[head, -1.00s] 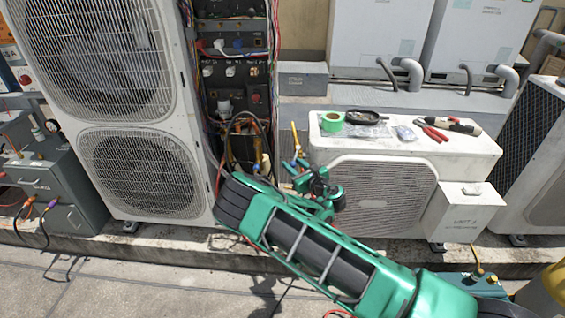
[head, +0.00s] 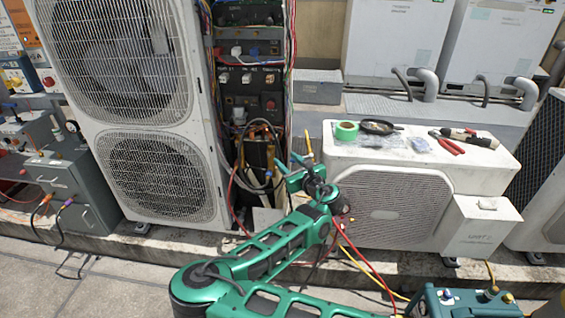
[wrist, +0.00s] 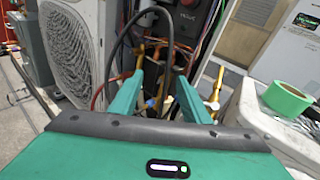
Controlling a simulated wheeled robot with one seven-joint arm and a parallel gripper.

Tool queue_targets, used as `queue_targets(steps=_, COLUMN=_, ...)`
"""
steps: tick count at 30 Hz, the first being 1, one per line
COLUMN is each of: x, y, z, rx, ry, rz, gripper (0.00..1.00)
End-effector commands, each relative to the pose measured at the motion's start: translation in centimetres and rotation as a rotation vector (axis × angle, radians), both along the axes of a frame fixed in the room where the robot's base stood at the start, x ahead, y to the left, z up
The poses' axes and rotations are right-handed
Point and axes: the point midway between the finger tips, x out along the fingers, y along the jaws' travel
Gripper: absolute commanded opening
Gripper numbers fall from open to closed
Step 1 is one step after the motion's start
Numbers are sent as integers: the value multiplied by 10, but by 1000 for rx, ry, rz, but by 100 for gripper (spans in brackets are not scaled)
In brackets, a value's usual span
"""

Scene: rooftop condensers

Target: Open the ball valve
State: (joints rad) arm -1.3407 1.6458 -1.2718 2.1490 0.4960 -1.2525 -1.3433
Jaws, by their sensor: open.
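Copper and brass pipework stands in the gap between the tall condenser and the low unit. In the wrist view, a small blue part (wrist: 150,103), possibly the valve's handle, shows between my fingers, low among the pipes. A brass fitting on an upright pipe (wrist: 215,103) stands just right of my right finger. I cannot tell for sure which is the ball valve or how its handle is turned. My gripper (wrist: 161,80) is open and empty, pointing at the pipework. In the head view my gripper (head: 291,167) is in front of the gap and partly hides the fittings.
The tall condenser (head: 165,180) stands left of the gap, the low unit (head: 395,205) right. A dark hose (wrist: 125,40) arches near my left finger. Red and yellow hoses lie right of my arm.

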Motion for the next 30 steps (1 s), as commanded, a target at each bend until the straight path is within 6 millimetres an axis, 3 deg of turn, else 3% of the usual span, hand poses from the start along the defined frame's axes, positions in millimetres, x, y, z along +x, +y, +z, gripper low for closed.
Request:
queue_targets(steps=6, x=-13, y=15, z=10, rx=-2, ry=0, rz=2, gripper=43)
queue_targets(steps=19, x=-17, y=19, z=14, rx=0, ry=1, rz=0, gripper=43)
queue_targets(steps=20, x=-17, y=19, z=14, rx=1, ry=2, rz=0, gripper=41)
queue_targets(steps=22, x=-16, y=17, z=15, rx=5, ry=3, rz=-6, gripper=24)
queue_targets(steps=25, x=-10, y=0, z=19, rx=40, ry=9, rz=-52, gripper=0)
queue_targets(steps=29, x=8, y=-56, z=30, rx=167, ry=31, rz=-206, gripper=0)
queue_targets(steps=30, x=14, y=-81, z=33, rx=222, ry=41, rz=-273, gripper=0)
